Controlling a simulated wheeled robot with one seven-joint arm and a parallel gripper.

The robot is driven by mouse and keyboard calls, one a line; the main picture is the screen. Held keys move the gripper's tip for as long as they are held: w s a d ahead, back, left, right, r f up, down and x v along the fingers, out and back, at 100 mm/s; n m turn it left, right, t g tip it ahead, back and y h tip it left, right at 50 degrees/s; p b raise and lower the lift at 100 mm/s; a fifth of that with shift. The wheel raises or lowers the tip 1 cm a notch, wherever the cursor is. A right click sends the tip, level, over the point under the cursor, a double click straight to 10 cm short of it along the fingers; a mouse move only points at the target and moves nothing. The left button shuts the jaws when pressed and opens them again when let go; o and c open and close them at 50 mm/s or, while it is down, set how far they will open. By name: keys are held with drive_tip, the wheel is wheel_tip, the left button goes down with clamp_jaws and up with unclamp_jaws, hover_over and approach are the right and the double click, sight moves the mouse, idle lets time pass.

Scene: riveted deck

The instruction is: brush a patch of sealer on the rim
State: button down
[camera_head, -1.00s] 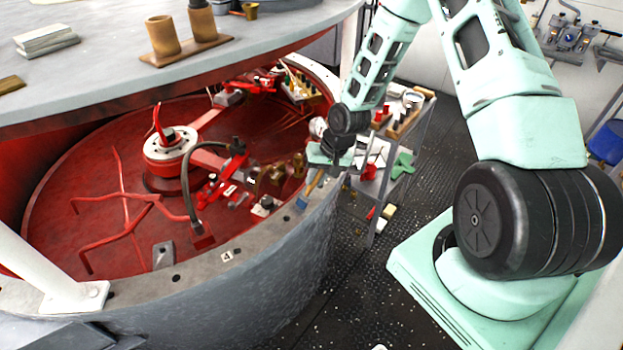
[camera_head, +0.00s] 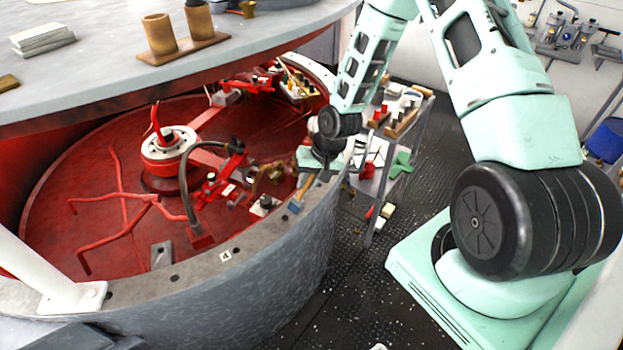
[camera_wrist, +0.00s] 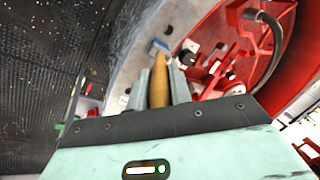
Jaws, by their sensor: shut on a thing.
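The rim (camera_head: 190,270) is the grey flat ledge around the red-lined round pit; it also shows in the wrist view (camera_wrist: 128,70). My gripper (camera_head: 313,174) is over the right part of the rim, shut on a brush (camera_head: 303,190). In the wrist view the brush's wooden handle (camera_wrist: 159,84) stands between the two grey fingers, with its blue end pointing away from the gripper. The blue end is at the rim's surface or very close above it; I cannot tell whether it touches. No sealer patch can be made out on the rim.
A red hub (camera_head: 168,150) and a curved dark hose (camera_head: 186,170) stand inside the pit. A numbered tag (camera_head: 226,255) lies on the near rim. A cart (camera_head: 400,135) with tools stands right of the pit. A grey cover (camera_head: 100,75) overhangs the far left side.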

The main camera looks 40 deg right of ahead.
drive_tip(key=s+a+b, duration=0.1)
drive_tip(key=s+a, duration=0.1)
drive_tip(key=a, duration=0.7)
drive_tip(key=shift+a+b, duration=0.35)
idle(0.4)
drive_tip(key=shift+r+p, duration=2.25)
drive_tip(key=shift+r, duration=0.7)
wheel_tip(320, 180, up, 3)
drive_tip(key=shift+p, duration=1.15)
